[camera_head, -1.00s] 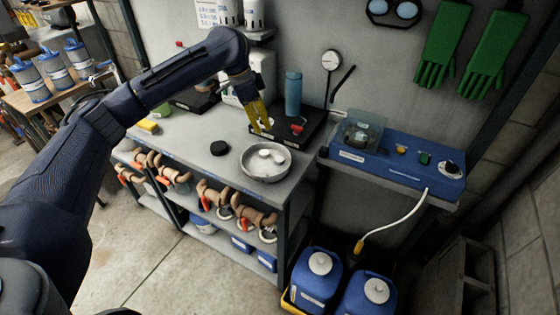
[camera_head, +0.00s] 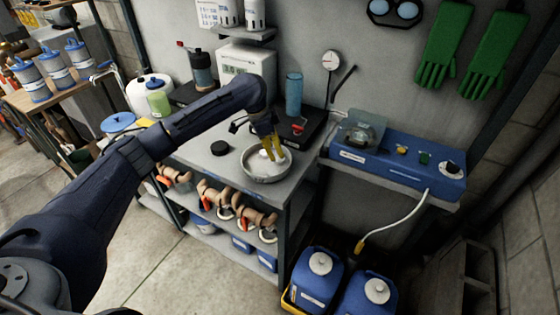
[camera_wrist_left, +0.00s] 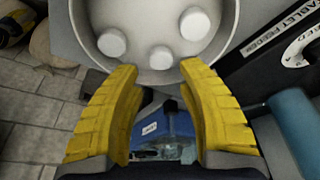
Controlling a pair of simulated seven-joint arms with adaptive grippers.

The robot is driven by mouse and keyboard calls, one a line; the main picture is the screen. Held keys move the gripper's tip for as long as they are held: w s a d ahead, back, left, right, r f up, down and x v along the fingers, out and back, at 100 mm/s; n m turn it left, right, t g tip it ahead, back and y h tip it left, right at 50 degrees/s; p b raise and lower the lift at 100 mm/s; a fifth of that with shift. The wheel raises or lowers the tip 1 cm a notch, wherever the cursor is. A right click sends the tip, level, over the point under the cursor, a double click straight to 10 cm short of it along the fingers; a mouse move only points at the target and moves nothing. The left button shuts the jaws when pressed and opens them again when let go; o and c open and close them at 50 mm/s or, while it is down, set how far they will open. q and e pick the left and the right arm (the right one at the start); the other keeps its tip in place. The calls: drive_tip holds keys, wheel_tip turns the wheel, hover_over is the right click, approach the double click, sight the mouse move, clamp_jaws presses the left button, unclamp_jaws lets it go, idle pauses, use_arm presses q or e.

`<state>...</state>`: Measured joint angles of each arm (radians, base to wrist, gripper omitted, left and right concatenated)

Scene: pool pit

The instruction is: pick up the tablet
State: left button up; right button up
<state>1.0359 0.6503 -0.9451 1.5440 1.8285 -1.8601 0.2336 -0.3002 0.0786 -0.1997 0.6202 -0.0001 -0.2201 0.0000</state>
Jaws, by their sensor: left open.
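Three round white tablets lie in a shallow grey pan on the bench. In the left wrist view they are a left tablet (camera_wrist_left: 112,42), a middle tablet (camera_wrist_left: 160,57) and a right tablet (camera_wrist_left: 195,23). The pan (camera_wrist_left: 232,12) also shows in the head view (camera_head: 267,178), where my gripper hides part of the tablets. My left gripper (camera_head: 273,154) has yellow fingers and points down over the pan. In the wrist view its fingertips (camera_wrist_left: 160,68) are apart, at the pan's near rim, with the middle tablet just beyond the gap. Nothing is between them. My right gripper is not in view.
A black puck (camera_head: 219,148) lies left of the pan. Behind it stand a blue cylinder (camera_head: 293,95) and a black unit with a red part (camera_head: 299,127). A blue machine (camera_head: 405,165) is to the right. Bare bench top shows around the pan.

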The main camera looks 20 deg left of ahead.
sight(279, 159)
use_arm(q)
drive_tip(key=shift+x, duration=2.55)
drive_tip(key=shift+a, duration=0.1)
drive_tip(key=shift+c, duration=0.2)
drive_tip(key=c, duration=0.8)
